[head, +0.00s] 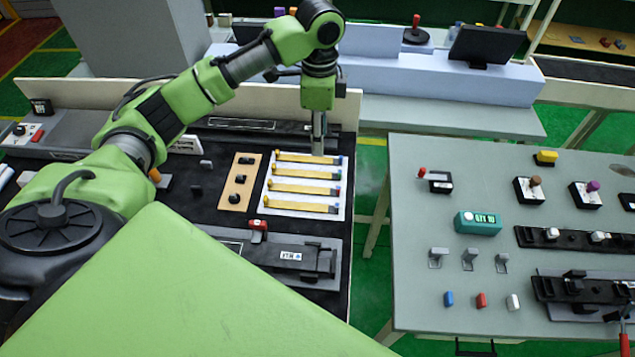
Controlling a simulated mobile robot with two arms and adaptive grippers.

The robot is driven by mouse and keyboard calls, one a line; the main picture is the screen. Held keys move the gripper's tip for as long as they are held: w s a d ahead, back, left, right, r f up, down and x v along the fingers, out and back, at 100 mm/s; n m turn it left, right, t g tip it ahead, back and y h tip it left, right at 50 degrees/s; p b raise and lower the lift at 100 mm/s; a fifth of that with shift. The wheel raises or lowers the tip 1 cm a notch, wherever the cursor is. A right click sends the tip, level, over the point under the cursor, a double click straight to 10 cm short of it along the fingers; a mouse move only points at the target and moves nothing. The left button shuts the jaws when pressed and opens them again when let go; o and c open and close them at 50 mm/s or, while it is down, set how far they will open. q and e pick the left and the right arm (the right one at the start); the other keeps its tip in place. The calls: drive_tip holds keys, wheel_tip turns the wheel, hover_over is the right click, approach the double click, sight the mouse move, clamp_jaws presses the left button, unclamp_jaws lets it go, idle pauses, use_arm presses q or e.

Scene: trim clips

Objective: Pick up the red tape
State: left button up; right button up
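Several yellow strips lie in parallel on a white board (267,208), with small coloured marks at their ends. The marks are too small for me to tell for certain which strip is the red tape. A small red mark (266,200) shows at the left end of the nearest strip (295,204). My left gripper (318,153) points down over the farthest strip (292,157), near its right part. Its fingers are seen edge-on, so their gap and any contact are unclear. My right gripper is out of view.
A wooden plate with black knobs (239,182) lies left of the board. A red-topped piece (258,226) stands on a grey fixture in front. A grey table (400,260) with several parts stands to the right, across a gap.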

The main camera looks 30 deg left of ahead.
use_arm(q)
wheel_tip(320, 180, down, 5)
drive_tip(key=b, duration=0.5)
drive_tip(key=p, duration=0.2)
hover_over(319, 191)
wheel_tip(319, 191, down, 9)
drive_tip(key=shift+r, duration=0.1)
wheel_tip(319, 191, down, 5)
drive_tip(key=shift+w+r+p, duration=0.1)
drive_tip(key=shift+p, duration=1)
drive_tip(key=shift+f, duration=0.3)
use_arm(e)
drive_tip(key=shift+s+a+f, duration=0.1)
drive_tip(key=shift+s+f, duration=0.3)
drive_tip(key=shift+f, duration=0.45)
use_arm(q)
drive_tip(key=shift+f, duration=0.1)
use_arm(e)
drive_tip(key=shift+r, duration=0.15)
use_arm(q)
drive_tip(key=c, duration=1)
